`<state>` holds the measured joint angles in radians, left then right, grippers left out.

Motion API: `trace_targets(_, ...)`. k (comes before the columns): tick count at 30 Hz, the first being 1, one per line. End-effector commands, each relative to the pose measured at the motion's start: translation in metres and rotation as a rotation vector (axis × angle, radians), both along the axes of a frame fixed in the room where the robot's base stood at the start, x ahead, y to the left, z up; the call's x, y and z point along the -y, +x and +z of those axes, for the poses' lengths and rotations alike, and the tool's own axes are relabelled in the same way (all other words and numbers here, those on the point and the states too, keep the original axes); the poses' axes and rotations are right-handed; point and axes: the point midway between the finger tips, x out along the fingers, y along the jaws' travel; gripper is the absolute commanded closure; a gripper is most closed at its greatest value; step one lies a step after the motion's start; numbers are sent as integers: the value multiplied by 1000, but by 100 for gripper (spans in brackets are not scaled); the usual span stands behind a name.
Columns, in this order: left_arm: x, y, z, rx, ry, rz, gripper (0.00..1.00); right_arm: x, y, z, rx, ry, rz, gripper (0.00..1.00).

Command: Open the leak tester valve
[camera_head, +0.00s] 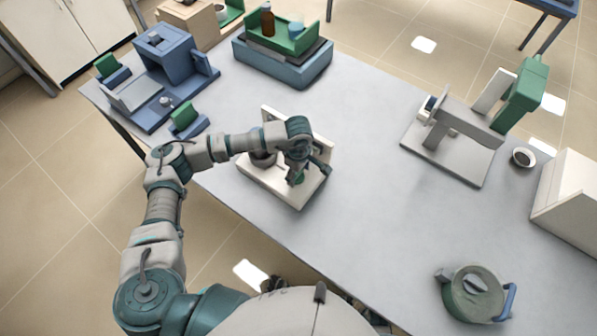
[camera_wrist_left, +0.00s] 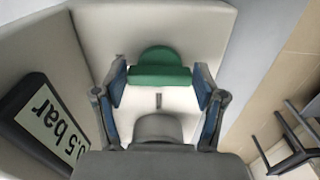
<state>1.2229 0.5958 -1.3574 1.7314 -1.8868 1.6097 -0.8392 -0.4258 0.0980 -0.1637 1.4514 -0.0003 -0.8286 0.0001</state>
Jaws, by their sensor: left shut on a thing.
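The leak tester (camera_head: 284,190) is an off-white unit near the table's front edge, with a raised back panel. Its dark display (camera_wrist_left: 48,125) reads "0.5 bar", upside down or tilted in the left wrist view. The green valve handle (camera_wrist_left: 160,76) sits on the tester, with a rounded top and a flat bar. My left gripper (camera_head: 298,178) reaches down over the tester in the head view. The gripper hides part of the tester. My right gripper is not in view.
A blue furnace-like unit (camera_head: 165,60) and a blue box with a green tray (camera_head: 283,62) stand at the back left. A grey stand with a green head (camera_head: 455,140) is at right. A round green-grey pot (camera_head: 473,296) sits at front right. The table centre is clear.

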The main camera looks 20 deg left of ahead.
Motion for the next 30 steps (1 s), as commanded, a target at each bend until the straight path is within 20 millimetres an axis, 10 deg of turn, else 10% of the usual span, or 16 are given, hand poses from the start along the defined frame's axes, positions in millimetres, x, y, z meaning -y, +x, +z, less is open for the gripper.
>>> trace_targets(2,-1,2,1,5,0,0,64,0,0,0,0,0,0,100)
trace_targets(3,-1,2,1,6,1,0,27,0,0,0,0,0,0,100)
trace_targets(6,0,2,1,5,0,0,4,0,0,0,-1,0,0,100)
trace_targets(19,0,1,9,4,0,0,4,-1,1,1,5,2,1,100)
trace_targets(30,0,2,85,6,-1,0,4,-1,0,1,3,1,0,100)
